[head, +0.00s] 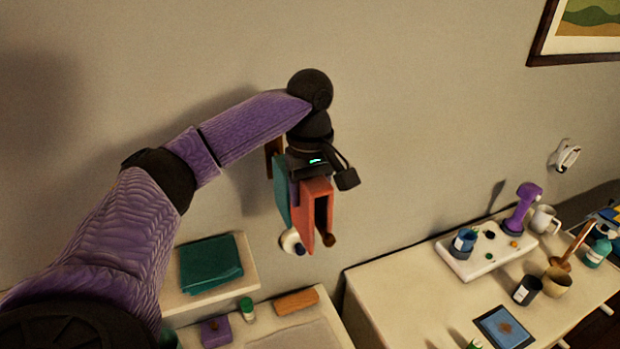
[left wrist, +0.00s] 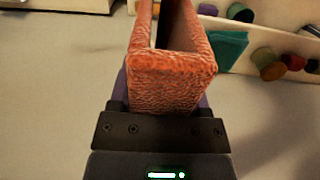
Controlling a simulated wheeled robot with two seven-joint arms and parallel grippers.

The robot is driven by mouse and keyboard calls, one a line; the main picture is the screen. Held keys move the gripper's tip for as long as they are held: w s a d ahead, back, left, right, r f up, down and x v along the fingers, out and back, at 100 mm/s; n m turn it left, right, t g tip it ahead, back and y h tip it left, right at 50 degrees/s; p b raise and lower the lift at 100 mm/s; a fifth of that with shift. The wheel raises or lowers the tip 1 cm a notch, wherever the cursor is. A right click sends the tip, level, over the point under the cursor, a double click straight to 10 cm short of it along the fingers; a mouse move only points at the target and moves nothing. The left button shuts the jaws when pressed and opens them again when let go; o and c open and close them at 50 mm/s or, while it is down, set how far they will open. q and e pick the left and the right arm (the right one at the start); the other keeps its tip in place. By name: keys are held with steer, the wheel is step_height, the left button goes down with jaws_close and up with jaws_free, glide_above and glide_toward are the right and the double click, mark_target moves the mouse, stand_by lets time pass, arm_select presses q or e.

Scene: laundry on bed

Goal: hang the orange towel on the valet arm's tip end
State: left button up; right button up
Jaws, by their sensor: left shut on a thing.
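The orange towel (head: 314,208) hangs folded below my left gripper (head: 312,178), with an open gap between its layers. In the left wrist view the towel (left wrist: 172,82) rises from the jaws as a folded loop. The left gripper is shut on it. A teal cloth (head: 281,198) hangs just left of the towel in the head view. A short brown wooden piece (head: 272,155) shows behind the gripper; I cannot tell whether it is the valet arm. The gripper and towel hide much of what is behind. My right gripper is not in view.
A folded green cloth (head: 211,263) lies on a pale surface at lower left. A cream table (head: 400,290) at right holds a white tray (head: 466,268), cups and bottles. A wall fixture (head: 565,154) is at far right. The wall right of the gripper is clear.

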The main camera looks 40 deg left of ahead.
arm_select(q)
steer(key=shift+f+b, duration=0.45)
steer(key=shift+f, duration=2.25)
